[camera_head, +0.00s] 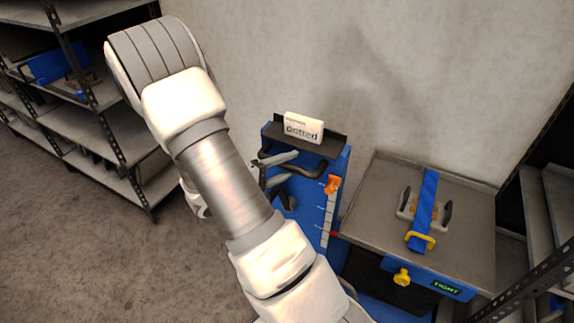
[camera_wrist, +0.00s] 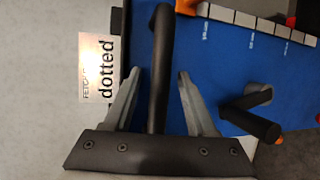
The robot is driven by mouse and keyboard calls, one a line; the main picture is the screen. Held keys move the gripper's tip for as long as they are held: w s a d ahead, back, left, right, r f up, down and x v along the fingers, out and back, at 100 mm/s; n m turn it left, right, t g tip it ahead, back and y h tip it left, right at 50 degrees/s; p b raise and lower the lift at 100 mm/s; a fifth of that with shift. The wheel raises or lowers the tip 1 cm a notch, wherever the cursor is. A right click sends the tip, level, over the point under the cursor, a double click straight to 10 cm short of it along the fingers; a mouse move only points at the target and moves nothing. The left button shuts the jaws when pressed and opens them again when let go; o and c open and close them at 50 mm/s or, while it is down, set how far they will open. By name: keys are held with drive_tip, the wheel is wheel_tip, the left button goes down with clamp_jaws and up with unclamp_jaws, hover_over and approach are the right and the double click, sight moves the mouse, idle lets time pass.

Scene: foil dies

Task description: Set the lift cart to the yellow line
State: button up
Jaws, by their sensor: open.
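The lift cart has a blue upright panel (camera_head: 337,170) with a black push bar (camera_head: 312,168) and a white scale (camera_head: 328,212). An orange pointer (camera_head: 332,184) sits near the scale's upper end, and a small red mark shows lower down. I cannot make out a yellow line on the scale. My gripper (camera_wrist: 157,88) is open, its grey fingers on either side of the black push bar (camera_wrist: 160,50); contact cannot be told. A black crank handle (camera_wrist: 250,120) is to the right of the fingers. In the head view my arm hides part of the cart.
A card reading "dotted" (camera_head: 304,127) stands on the cart's top ledge. The cart's grey deck (camera_head: 375,215) carries a die with a blue strap (camera_head: 425,205). A yellow knob (camera_head: 402,277) and a "TIGHT" display (camera_head: 447,288) are on its front. Shelves (camera_head: 95,125) stand left; floor there is clear.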

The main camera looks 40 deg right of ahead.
clamp_jaws()
idle(1.4)
